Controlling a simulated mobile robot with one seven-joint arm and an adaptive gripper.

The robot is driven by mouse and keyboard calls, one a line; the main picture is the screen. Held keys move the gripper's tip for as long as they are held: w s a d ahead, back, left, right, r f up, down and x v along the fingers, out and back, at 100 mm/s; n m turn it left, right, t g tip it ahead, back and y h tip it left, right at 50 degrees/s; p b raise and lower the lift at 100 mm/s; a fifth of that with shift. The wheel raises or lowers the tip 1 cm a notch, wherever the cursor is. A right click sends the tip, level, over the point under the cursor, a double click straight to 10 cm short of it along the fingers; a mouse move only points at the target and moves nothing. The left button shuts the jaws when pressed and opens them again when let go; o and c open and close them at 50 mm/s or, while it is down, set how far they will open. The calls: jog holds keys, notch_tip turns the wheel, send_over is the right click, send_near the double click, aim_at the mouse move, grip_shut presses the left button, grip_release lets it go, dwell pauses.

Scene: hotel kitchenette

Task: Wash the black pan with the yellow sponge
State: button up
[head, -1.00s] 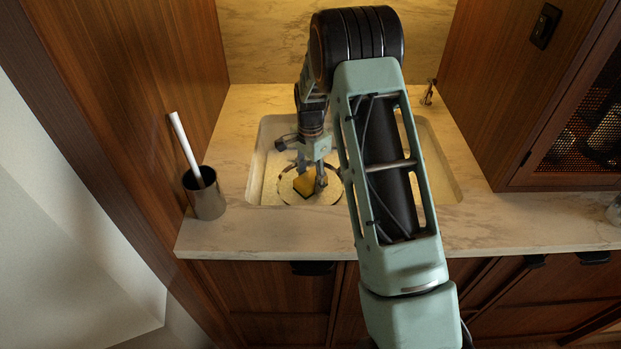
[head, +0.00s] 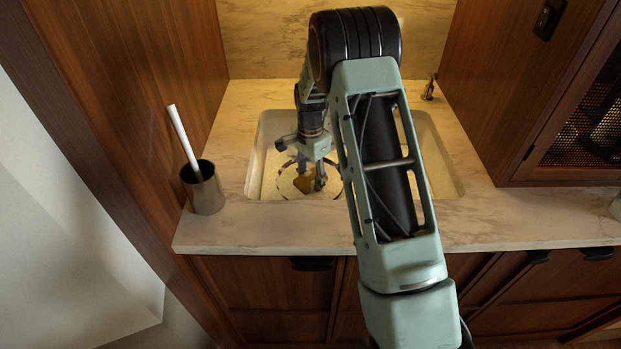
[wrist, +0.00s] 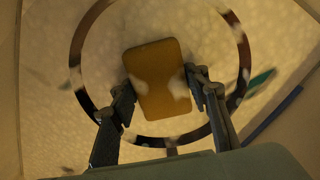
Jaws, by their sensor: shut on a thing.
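The yellow sponge (wrist: 158,72) is between the two fingers of my gripper (wrist: 160,86) in the wrist view, and the fingers are shut on its sides. The round pan shows mostly as a dark rim (wrist: 243,52) circling the sponge. Its inside looks pale and speckled, and pale blotches lie over part of the sponge. In the head view my gripper (head: 309,172) points down into the sink, with the sponge (head: 302,185) low inside the pan's outline (head: 284,192). I cannot tell whether the sponge touches the pan's bottom.
The sink's rim (head: 254,160) surrounds the pan. A metal cup (head: 206,192) with a white-handled tool (head: 184,142) stands on the counter (head: 240,235) at left. Wooden panels rise on both sides. A small fixture (head: 429,88) stands behind the sink at right.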

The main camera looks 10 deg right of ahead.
aim_at(320, 195)
jog(key=shift+w, duration=0.1)
